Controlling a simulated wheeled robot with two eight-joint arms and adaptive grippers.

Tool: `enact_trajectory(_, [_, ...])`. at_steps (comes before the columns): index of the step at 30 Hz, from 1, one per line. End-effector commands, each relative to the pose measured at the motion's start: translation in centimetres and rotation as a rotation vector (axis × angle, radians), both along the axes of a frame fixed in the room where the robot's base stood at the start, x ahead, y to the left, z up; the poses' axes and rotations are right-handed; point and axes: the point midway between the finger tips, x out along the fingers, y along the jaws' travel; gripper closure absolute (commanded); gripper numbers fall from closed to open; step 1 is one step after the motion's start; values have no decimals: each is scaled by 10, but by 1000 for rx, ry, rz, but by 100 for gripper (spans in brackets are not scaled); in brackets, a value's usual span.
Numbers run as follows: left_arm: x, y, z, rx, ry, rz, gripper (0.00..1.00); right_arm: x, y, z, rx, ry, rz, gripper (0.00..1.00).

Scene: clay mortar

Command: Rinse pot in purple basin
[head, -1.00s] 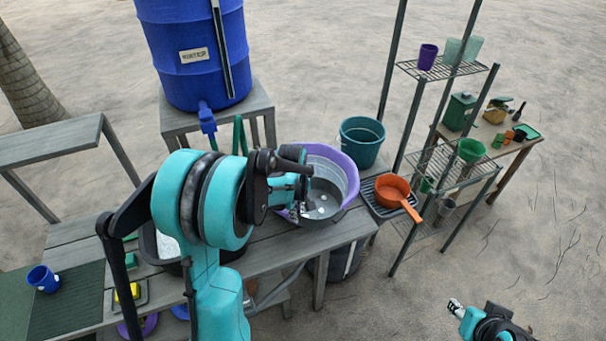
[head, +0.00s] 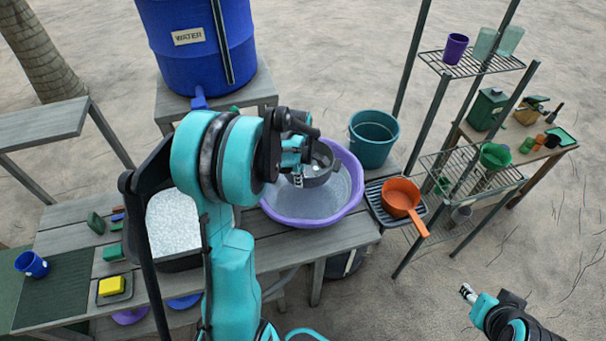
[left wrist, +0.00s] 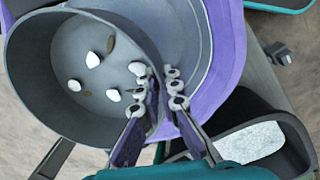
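The purple basin (head: 350,200), with a grey inside, stands on the wooden bench; it also shows in the left wrist view (left wrist: 232,70). The grey pot (head: 322,172) is above the basin's far left part. In the left wrist view the pot (left wrist: 60,60) holds several white bits and a few brown ones. My left gripper (head: 298,172) is at the pot's near rim. In the left wrist view its fingers (left wrist: 158,92) straddle the pot wall, one inside and one outside. My right gripper (head: 468,293) is at the lower right, away from the bench; its finger opening is unclear.
A teal bucket (head: 373,150) and an orange pan (head: 402,196) on a dark rack stand right of the basin. A dark tub of white material (head: 172,225) is left of it. The blue water barrel (head: 195,60) stands behind. A wire shelf (head: 470,64) rises at right.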

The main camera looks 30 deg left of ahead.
Motion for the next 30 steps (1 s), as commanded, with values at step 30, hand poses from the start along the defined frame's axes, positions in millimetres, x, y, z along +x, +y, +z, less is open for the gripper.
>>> enact_trajectory(30, [0, 0, -135, 0, 0, -1, 100, 0, 0, -96, 0, 0, 0, 60])
